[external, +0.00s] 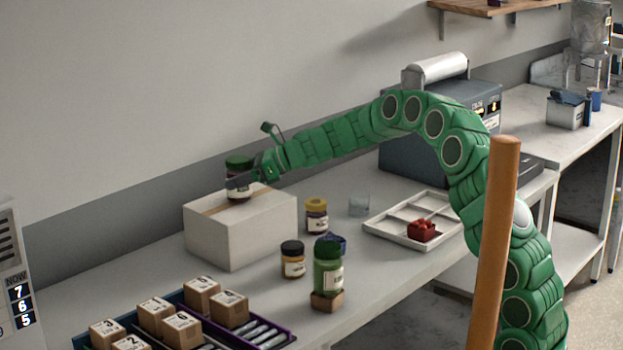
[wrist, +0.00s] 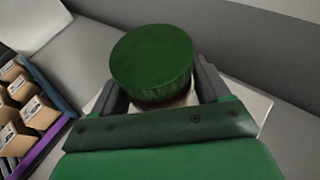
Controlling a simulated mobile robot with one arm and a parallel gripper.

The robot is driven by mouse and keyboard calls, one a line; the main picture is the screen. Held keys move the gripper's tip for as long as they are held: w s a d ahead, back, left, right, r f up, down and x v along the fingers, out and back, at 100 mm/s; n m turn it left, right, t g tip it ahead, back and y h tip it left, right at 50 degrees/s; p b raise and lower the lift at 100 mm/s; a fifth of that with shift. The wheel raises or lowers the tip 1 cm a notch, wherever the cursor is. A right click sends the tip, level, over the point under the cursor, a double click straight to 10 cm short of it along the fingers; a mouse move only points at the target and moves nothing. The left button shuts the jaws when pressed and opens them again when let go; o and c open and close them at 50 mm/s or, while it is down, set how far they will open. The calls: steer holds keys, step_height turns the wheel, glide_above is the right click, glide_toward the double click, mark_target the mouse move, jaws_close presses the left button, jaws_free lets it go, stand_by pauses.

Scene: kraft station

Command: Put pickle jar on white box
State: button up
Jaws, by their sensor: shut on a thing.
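The pickle jar (external: 239,164) has a dark green lid and a dark body with a pale label. It is upright at the top of the white box (external: 240,240), near its back left part. I cannot tell whether its base touches the box. My gripper (external: 240,182) is shut on the jar from the right. In the wrist view the green lid (wrist: 152,62) sits between the two fingers (wrist: 160,85), and the jar's lower body is mostly hidden. Part of the white box top (wrist: 255,107) shows behind the gripper.
Jars with yellow (external: 316,215) and black (external: 292,259) lids stand right of the box. A green jar (external: 328,267) stands on a small brown block. A tray of small cartons (external: 157,315) is at the front left. A white divided tray (external: 385,232) lies right.

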steer(key=shift+f, duration=0.2)
steer(key=o, duration=1.4)
steer(key=shift+d+r, duration=0.1)
steer(key=shift+r, duration=0.05)
steer(key=v, duration=1.1)
steer(key=shift+d+r, duration=0.1)
steer(key=shift+d, duration=0.3)
steer(key=shift+s, duration=0.1)
